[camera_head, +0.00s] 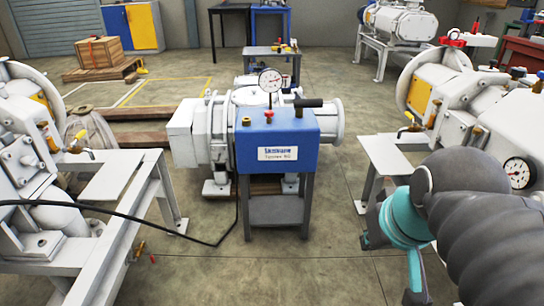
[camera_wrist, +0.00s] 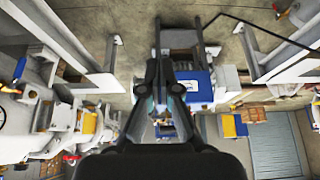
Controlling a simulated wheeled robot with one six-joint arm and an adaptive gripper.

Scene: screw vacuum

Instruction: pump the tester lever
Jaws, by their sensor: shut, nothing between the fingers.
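The tester (camera_head: 277,140) is a blue box with a white label, standing on a grey stand in the middle of the head view. A round dial gauge (camera_head: 270,80) rises from its top. Its lever (camera_head: 308,103), with a black grip, sticks out at the top right of the box. In the wrist view the tester (camera_wrist: 199,88) shows turned over, partly behind my fingers. My gripper (camera_wrist: 163,62) is shut and empty, apart from the tester. I cannot make out the lever in the wrist view.
A white machine on a frame (camera_head: 30,180) stands at the left, and another (camera_head: 455,105) at the right with a gauge (camera_head: 519,172). A black cable (camera_head: 120,212) runs from the left towards the tester stand. The floor (camera_head: 300,270) in front is clear.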

